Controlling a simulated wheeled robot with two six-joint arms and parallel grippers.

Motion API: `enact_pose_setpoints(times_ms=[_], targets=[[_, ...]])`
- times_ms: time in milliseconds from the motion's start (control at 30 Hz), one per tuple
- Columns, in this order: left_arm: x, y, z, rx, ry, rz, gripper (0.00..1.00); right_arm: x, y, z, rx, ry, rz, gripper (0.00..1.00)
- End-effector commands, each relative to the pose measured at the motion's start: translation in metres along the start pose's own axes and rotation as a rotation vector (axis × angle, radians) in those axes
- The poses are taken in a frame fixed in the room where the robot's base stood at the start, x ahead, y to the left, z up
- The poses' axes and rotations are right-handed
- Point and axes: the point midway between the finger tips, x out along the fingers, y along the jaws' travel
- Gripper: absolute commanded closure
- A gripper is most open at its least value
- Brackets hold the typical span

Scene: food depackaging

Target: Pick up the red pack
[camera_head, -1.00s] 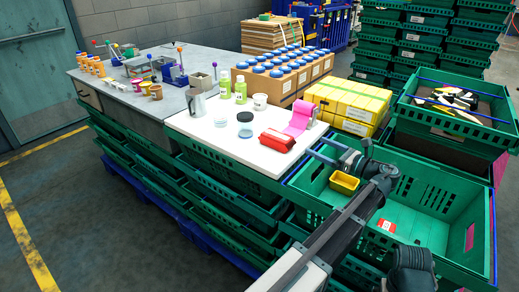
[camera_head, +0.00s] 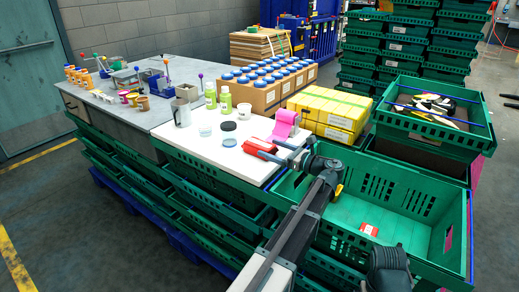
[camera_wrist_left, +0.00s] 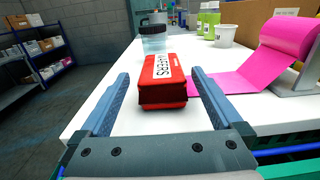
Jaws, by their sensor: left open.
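The red pack (camera_head: 257,145) lies on the white table top (camera_head: 195,140), near its right front edge. In the left wrist view the red pack (camera_wrist_left: 163,80) shows a white label with dark lettering. My left gripper (camera_head: 268,149) is open at the pack, with its fingers reaching over the table from the right. In the left wrist view the two blue-grey fingers (camera_wrist_left: 160,76) stand either side of the pack, with visible gaps. The pack rests on the table and is not gripped. My right gripper is not in view.
A pink roll (camera_head: 284,122) with its loose strip lies just behind the pack. A clear jar (camera_head: 206,130), a dark lid (camera_head: 229,126) and green bottles (camera_head: 225,100) stand nearby. A green crate (camera_head: 410,190) is at the right, below table level.

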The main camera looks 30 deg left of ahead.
Motion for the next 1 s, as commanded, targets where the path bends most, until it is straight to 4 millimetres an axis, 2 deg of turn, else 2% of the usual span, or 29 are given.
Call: enact_pose_setpoints(times_ms=[367, 700, 933, 1000], targets=[[0.012, 0.000, 0.000, 0.000, 0.000, 0.002, 0.00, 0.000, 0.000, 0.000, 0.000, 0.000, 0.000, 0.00], [0.056, -0.002, 0.001, 0.000, 0.000, 0.002, 0.00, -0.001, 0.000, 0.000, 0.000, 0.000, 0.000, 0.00], [0.057, -0.002, 0.001, 0.000, 0.000, 0.000, 0.00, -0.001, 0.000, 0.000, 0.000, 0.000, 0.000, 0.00], [0.057, -0.002, 0.001, 0.000, 0.000, 0.000, 0.13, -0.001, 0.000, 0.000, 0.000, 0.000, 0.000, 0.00]])
